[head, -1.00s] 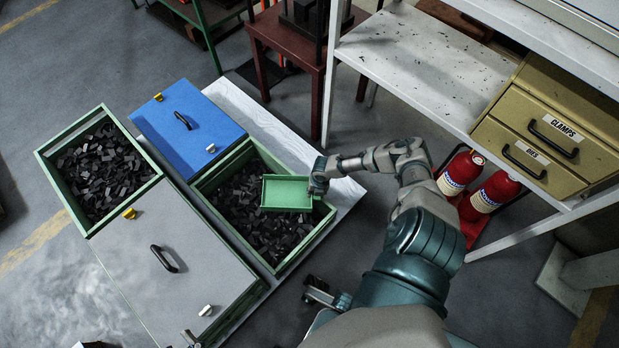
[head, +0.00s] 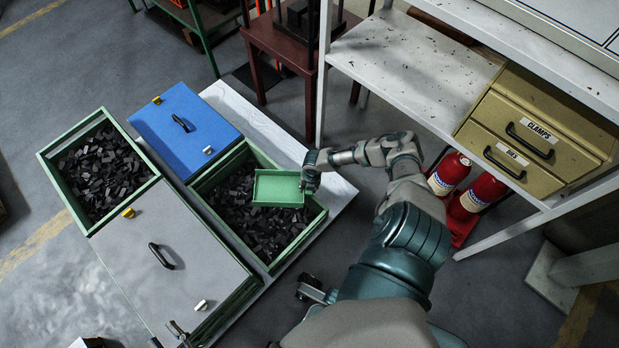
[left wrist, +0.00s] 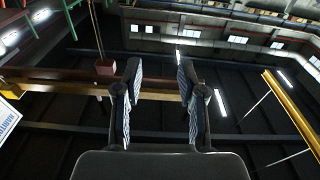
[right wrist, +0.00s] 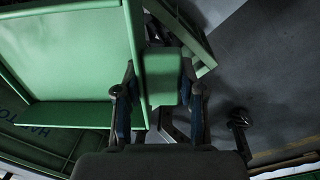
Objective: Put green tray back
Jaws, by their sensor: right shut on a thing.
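The green tray (head: 278,188) is a small open, empty box in the head view. It is above the right-hand part of an open green bin of dark parts (head: 232,214). My right gripper (head: 311,172) is at the tray's right end. In the right wrist view, my right gripper (right wrist: 158,80) is shut on a green tab at the edge of the tray (right wrist: 70,50). My left gripper (head: 178,333) shows only as small fingers at the bottom edge of the head view. In the left wrist view, its fingers (left wrist: 157,75) are apart with nothing between them.
A blue lid (head: 185,130) and a grey lid (head: 165,265) cover neighbouring bins. Another open bin of dark parts (head: 100,165) is at the left. A white shelf unit (head: 415,75) with a drawer cabinet (head: 535,130) and red bottles (head: 450,173) stands right of my right arm.

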